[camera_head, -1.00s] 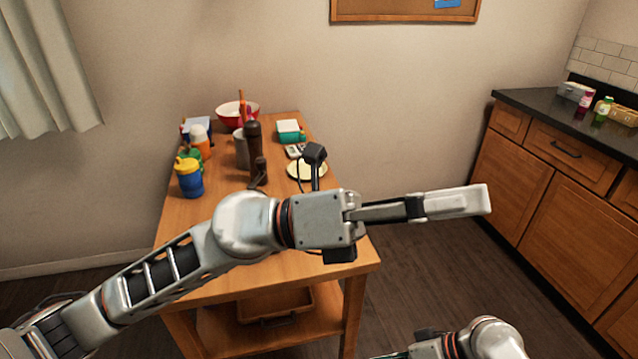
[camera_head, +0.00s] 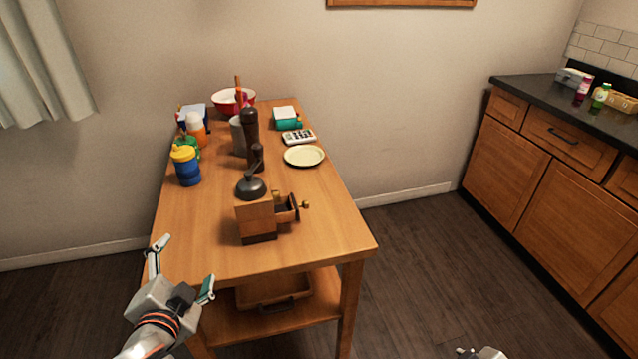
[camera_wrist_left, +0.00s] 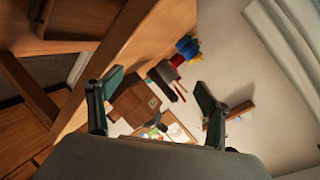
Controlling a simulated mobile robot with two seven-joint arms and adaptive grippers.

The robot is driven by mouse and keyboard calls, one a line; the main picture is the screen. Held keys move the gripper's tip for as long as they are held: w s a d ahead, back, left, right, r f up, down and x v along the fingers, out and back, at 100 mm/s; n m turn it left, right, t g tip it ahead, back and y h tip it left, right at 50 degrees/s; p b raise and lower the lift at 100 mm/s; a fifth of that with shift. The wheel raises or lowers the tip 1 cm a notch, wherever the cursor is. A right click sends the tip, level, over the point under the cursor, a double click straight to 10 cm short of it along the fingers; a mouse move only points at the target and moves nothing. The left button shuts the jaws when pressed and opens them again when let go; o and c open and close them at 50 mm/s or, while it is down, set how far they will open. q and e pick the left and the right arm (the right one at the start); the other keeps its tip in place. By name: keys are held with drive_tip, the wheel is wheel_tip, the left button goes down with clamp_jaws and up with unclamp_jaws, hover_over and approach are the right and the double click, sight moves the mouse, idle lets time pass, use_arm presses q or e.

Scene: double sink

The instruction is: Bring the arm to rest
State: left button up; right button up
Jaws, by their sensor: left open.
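My left gripper (camera_head: 180,272) is at the lower left in the head view, in front of the near left corner of the wooden table (camera_head: 320,238). Its two fingers are spread apart with nothing between them. In the left wrist view, the open fingers of my left gripper (camera_wrist_left: 155,108) frame the table edge and things beyond it, all seen tilted. A small part of my other arm (camera_head: 482,353) shows at the bottom edge of the head view; its gripper is out of view.
A coffee grinder (camera_head: 257,218) with its drawer open stands near the table's front. Behind are a cream plate (camera_head: 304,156), a pepper mill (camera_head: 250,130), a blue and yellow cup (camera_head: 186,166) and a red bowl (camera_head: 226,104). Floor is clear between table and cabinets (camera_head: 540,180).

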use_arm(q)
drive_tip(key=s+a+f+n+g+y, duration=0.1)
drive_tip(key=s+a+f+g, duration=0.35)
drive_tip(key=s+f, duration=0.3)
drive_tip(key=s+a+f+n+g+y, duration=0.1)
drive_tip(key=s+a+f+g, duration=0.2)
drive_tip(key=s+a+f, duration=0.45)
use_arm(e)
drive_tip(key=s+d+r+h, duration=0.3)
drive_tip(key=d+r+h, duration=0.15)
drive_tip(key=d, duration=0.25)
use_arm(q)
drive_tip(key=d+f+n+t+h, duration=0.1)
drive_tip(key=d+f+t+h, duration=0.1)
drive_tip(key=d+f, duration=0.3)
drive_tip(key=d+f+n+t+h, duration=0.2)
drive_tip(key=d+f+h, duration=0.3)
drive_tip(key=d, duration=0.8)
drive_tip(key=shift+w+f, duration=0.35)
drive_tip(key=shift+f, duration=0.45)
use_arm(e)
drive_tip(key=w+a+f+m+t+y, duration=0.1)
drive_tip(key=a+f+t+y, duration=0.3)
drive_tip(key=a+f+y, duration=0.4)
drive_tip(key=a+f+m, duration=0.1)
drive_tip(key=a+f, duration=0.4)
drive_tip(key=a, duration=0.3)
drive_tip(key=shift+w+a+f+m, duration=0.15)
drive_tip(key=shift+w+m, duration=0.25)
drive_tip(key=shift+y, duration=0.25)
